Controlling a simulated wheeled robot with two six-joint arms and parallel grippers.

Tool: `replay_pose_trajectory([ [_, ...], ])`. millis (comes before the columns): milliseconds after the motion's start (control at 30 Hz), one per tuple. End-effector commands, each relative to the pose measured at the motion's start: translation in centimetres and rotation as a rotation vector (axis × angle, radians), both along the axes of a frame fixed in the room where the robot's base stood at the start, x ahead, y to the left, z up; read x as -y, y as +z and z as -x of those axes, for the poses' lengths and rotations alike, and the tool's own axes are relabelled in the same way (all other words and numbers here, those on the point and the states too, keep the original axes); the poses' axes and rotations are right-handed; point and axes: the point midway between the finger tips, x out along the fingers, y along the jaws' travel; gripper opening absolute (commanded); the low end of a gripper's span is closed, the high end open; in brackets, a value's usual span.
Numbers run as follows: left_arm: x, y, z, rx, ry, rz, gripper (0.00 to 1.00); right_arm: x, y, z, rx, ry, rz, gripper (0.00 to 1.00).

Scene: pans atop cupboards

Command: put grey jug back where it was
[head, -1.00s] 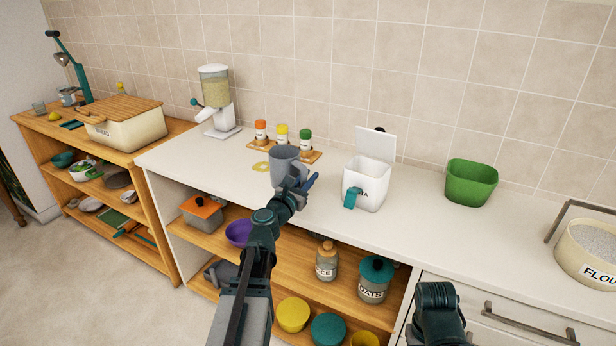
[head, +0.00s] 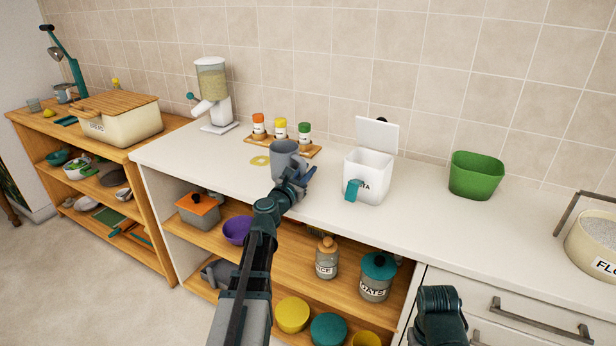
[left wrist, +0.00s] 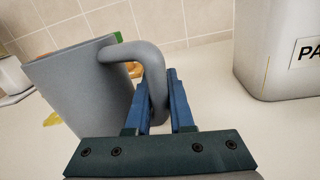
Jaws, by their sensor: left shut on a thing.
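The grey jug (head: 285,158) is over the white counter, in front of the spice rack and just right of a flat yellow ring (head: 260,160). My left gripper (head: 296,178) is shut on the jug's handle, on the jug's near right side. The left wrist view shows the jug (left wrist: 85,85) at the left, with its handle curving down between the blue fingers (left wrist: 165,105). I cannot tell whether the jug's base touches the counter. My right gripper is out of view.
The spice rack (head: 312,152) with three jars stands behind the jug. A white lidded canister (head: 367,177) with a teal scoop is close on the right, then a green tub (head: 476,176). A grain dispenser (head: 213,95) stands at left. Open counter (head: 205,155) lies left of the ring.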

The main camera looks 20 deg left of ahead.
Motion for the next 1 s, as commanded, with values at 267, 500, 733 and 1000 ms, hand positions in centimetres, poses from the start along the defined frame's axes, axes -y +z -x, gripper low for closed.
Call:
replay_pose_trajectory([
  [267,0.0,-0.2,0.0,0.0,0.0,-0.001,0.0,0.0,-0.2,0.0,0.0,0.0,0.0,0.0],
  [500,0.0,-0.1,0.0,0.0,0.0,0.0,0.51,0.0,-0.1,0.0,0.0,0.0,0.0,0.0],
  [733,0.0,0.0,0.0,0.0,0.0,0.0,0.51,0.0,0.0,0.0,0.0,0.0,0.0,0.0],
  [1000,0.1,0.0,3.9,0.0,0.003,0.0,0.51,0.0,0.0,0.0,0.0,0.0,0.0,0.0],
])
